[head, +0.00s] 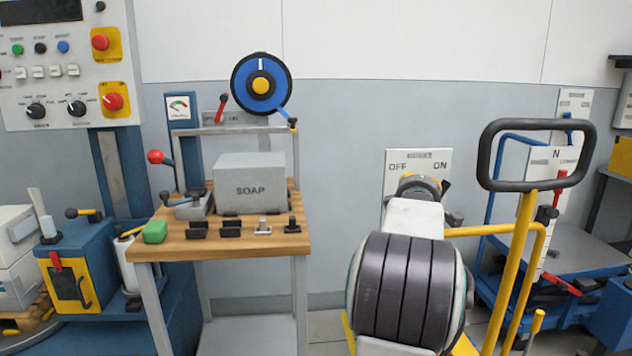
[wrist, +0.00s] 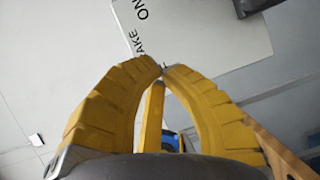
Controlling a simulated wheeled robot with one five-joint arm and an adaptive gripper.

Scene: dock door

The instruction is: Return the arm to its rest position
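My arm (head: 405,290) rises from the bottom of the head view and reaches forward toward the wall. Its far end stands in front of the OFF/ON plate and hides the plate's middle. My gripper shows in the wrist view (wrist: 161,68) as two yellow ribbed fingers. Their tips meet, with nothing visible held between them. In the head view the fingers are mostly hidden behind the wrist. The white OFF/ON plate (head: 433,160) is on the wall; its ON side also shows in the wrist view (wrist: 205,28), beyond the fingertips.
A wooden-topped bench (head: 270,243) with a grey SOAP box (head: 250,188) and a green block (head: 155,232) stands left. A blue wheel (head: 262,83) rises above it. A yellow post with a black loop handle (head: 537,124) and blue cart (head: 570,255) stand close right.

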